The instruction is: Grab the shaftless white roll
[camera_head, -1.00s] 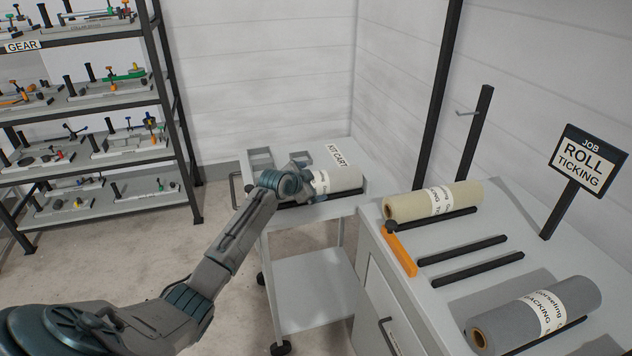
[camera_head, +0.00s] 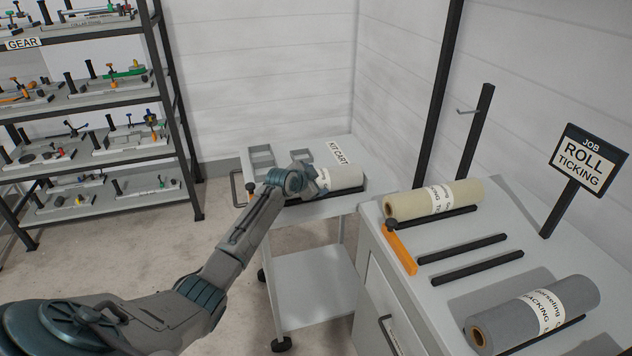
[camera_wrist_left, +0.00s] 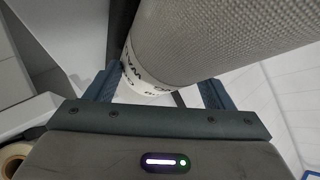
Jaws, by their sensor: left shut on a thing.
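The white roll (camera_head: 345,177) lies on its side at the front edge of the kit cart top. Its left part is hidden by my left gripper (camera_head: 318,182), which is closed around it. In the left wrist view the roll (camera_wrist_left: 215,45), with a woven surface and a printed paper band, lies between the two fingers of my left gripper (camera_wrist_left: 160,88). From these views I cannot tell whether the roll is clear of the cart. My right gripper is not in view.
The kit cart (camera_head: 308,208) stands left of a grey bench (camera_head: 425,292). The bench holds a cream roll (camera_head: 470,193), a grey roll (camera_head: 508,310), dark rails (camera_head: 478,267) and a job sign (camera_head: 588,160). A gear shelf (camera_head: 185,150) stands at the left.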

